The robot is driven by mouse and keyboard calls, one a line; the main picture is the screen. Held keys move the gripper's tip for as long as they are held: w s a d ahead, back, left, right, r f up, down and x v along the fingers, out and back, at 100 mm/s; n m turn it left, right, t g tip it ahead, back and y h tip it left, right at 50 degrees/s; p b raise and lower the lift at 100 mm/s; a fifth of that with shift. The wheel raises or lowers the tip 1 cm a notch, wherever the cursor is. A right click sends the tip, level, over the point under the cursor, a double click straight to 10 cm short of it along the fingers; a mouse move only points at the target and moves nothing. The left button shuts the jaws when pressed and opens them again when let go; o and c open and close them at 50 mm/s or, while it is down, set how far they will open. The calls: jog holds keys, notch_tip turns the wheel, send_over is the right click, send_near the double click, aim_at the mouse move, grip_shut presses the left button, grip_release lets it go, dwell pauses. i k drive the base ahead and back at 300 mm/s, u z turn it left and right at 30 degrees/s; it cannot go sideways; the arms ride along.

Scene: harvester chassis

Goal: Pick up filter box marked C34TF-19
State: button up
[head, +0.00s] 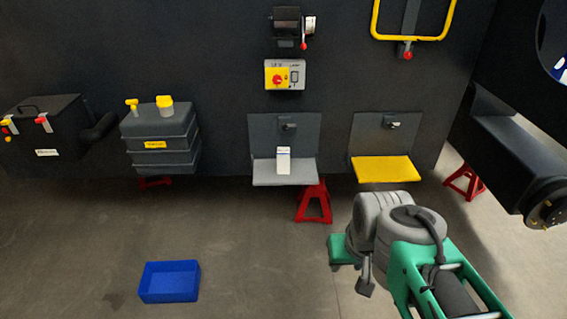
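A small upright white box (283,160) stands on the grey fold-down shelf (300,176) at the middle of the dark chassis wall. It has a dark mark near its top, but any lettering is too small to read, so I cannot confirm C34TF-19. My arm, green and grey, reaches in from the lower right. A small dark grey part at its end, probably my gripper (366,284), hangs over the floor, well below and to the right of the white box. Its fingers cannot be made out, and nothing is visibly held.
A yellow shelf (384,169) is empty, right of the grey one. Red stands (314,203) sit below. A blue bin (169,281) lies on the floor at left. A grey tank (160,140) and black box (45,128) are on the left wall. Floor between bin and arm is clear.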

aim_at(282, 154)
jog(key=z, duration=0.7)
jog(key=i, duration=2.35)
jog(key=u, duration=4)
